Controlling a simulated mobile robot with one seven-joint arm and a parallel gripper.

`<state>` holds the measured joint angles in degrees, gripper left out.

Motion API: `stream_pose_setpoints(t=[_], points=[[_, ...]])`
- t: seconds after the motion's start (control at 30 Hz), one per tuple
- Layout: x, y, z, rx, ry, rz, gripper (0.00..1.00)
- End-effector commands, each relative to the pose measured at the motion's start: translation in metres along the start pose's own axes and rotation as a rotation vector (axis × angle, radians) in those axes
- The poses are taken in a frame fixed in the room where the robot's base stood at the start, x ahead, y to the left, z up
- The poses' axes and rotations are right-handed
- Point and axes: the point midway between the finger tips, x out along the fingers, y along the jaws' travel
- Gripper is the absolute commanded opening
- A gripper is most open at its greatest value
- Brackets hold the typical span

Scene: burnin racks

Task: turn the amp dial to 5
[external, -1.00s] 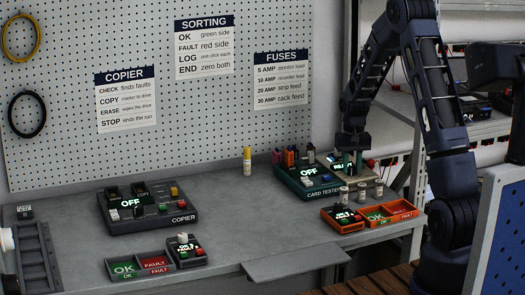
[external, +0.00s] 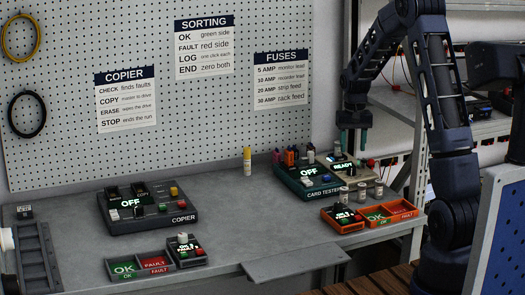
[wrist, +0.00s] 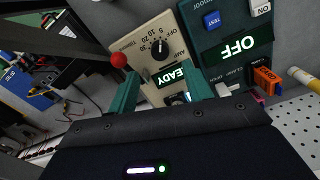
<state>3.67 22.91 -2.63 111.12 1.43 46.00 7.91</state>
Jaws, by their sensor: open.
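The amp dial (wrist: 160,47) is a small black round knob with numbers around it, on the beige tester panel (wrist: 138,38) in the wrist view. Which number its mark points at is too small to tell for sure.
The green card tester (external: 308,185), its display reading OFF, adjoins the panel's left. A red ball-topped lever (wrist: 118,60) stands beside the dial. The bench middle (external: 240,215) is mostly clear.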

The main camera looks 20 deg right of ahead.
Motion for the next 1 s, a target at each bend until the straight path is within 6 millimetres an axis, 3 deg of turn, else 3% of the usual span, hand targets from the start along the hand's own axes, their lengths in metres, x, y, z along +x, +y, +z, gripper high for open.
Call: stream_pose_setpoints(t=[0.2, 0.8, 1.0], points=[[-0.027, 0.000, -0.001, 0.000, 0.002, 0.000, 0.50], [-0.035, 0.000, 0.001, -0.001, 0.001, 0.000, 0.50], [-0.060, -0.001, 0.019, -0.014, 0.025, -0.007, 0.50]])
